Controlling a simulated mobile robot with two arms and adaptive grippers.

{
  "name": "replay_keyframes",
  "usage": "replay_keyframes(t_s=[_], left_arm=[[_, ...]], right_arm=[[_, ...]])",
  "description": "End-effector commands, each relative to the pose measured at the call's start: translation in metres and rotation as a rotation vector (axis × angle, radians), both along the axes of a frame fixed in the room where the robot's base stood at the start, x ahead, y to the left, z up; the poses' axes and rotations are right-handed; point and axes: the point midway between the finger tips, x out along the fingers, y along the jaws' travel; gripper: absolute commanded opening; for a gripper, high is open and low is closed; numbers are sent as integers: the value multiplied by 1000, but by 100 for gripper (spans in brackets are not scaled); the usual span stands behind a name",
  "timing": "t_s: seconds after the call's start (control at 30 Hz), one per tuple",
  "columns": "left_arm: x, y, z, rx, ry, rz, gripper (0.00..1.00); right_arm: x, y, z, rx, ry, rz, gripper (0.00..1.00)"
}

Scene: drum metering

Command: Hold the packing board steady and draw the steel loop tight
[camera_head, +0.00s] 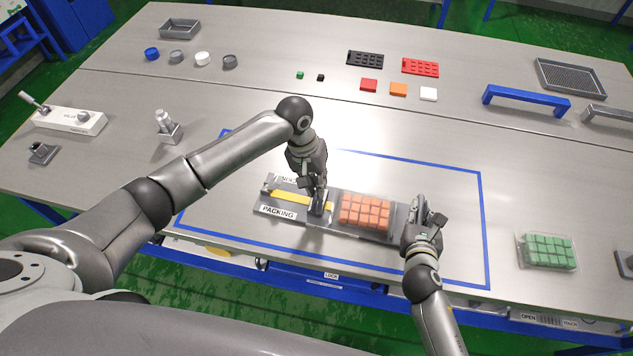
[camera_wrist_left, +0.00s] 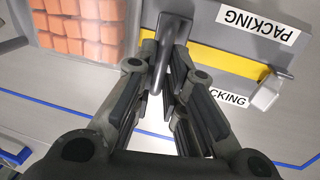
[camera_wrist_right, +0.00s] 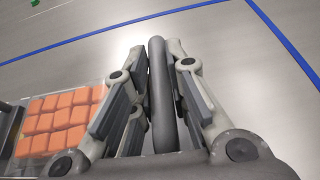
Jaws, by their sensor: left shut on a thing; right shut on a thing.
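The packing board (camera_head: 334,224) lies inside the blue outline, with a yellow strip (camera_head: 296,198) along its left part and orange blocks (camera_head: 365,210) in a clear tray on its right part. My left gripper (camera_head: 318,206) is shut on a grey steel loop that stands mid-board beside the tray; this loop (camera_wrist_left: 172,38) passes between the fingers in the left wrist view. My right gripper (camera_head: 428,216) is shut on a grey bar near the board's right end; the bar (camera_wrist_right: 158,95) runs between its fingers. The bar's foot is hidden.
A clear tray of green blocks (camera_head: 546,250) stands to the right, outside the outline. A white valve box (camera_head: 68,120) and a small metal fitting (camera_head: 167,127) stand on the left. The outlined area behind the board is clear.

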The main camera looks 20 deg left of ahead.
Motion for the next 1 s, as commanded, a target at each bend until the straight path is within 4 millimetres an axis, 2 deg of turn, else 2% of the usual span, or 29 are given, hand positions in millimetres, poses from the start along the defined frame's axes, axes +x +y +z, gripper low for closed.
replay_keyframes(t_s=[0.33,0.43,0.7,0.73,0.87,1.0], left_arm=[[0,63,0,5,2,5,0],[0,70,1,4,0,2,0],[1,72,1,7,0,2,0],[1,72,1,7,0,2,15],[1,72,0,7,0,2,31],[0,72,0,6,0,2,34]], right_arm=[[0,-2,-1,-2,2,-2,0],[0,-2,-1,-2,2,-3,0],[0,-3,-1,-5,2,-6,0],[0,-3,-1,-5,2,-7,0],[0,-4,-1,-5,2,-7,0],[0,-3,-1,-5,2,-7,0]])
